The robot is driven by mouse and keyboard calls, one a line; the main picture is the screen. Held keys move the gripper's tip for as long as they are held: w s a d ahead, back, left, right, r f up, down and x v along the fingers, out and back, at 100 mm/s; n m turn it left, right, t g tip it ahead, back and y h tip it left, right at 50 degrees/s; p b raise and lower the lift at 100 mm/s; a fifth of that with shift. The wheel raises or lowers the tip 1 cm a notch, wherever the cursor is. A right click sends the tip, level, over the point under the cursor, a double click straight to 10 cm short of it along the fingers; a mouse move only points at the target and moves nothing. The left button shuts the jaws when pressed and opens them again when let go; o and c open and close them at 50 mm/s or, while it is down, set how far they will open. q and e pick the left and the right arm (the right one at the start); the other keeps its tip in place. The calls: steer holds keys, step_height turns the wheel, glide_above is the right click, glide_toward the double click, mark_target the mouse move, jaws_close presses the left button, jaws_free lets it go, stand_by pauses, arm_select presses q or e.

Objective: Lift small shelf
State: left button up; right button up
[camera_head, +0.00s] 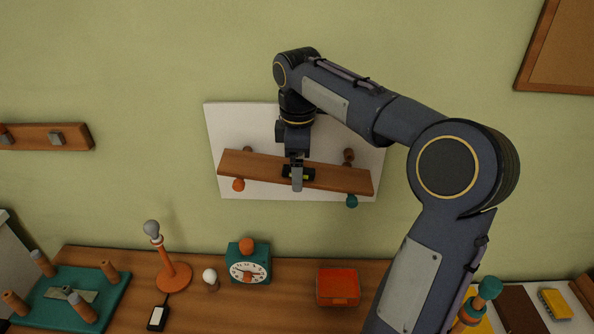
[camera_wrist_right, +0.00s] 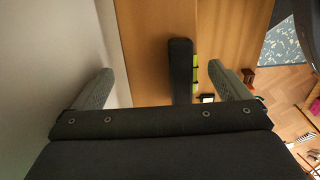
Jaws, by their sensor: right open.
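The small wooden shelf (camera_head: 340,180) is on a white board (camera_head: 228,125) on the wall, its right end lower in the picture. A dark bar with yellow-green parts (camera_head: 304,174) is at its middle. My right gripper (camera_head: 297,182) comes down in front of the shelf's middle, overlapping the bar in view. In the right wrist view the fingers are wide apart, with the dark bar (camera_wrist_right: 180,70) between them, nearer the right finger, and the shelf's wood (camera_wrist_right: 148,40) beyond. Contact cannot be told. My left gripper is out of view.
Orange (camera_head: 238,185) and teal (camera_head: 351,201) knobs show below the shelf, brown ones above. Below stands a wooden table (camera_head: 230,305) with a teal clock (camera_head: 248,262), an orange box (camera_head: 338,287), a lamp-like stand (camera_head: 173,278) and a teal peg tray (camera_head: 45,305).

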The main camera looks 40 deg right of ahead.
steer(key=shift+f, duration=0.6)
steer(key=c, duration=1.2)
steer(key=shift+r, duration=0.2)
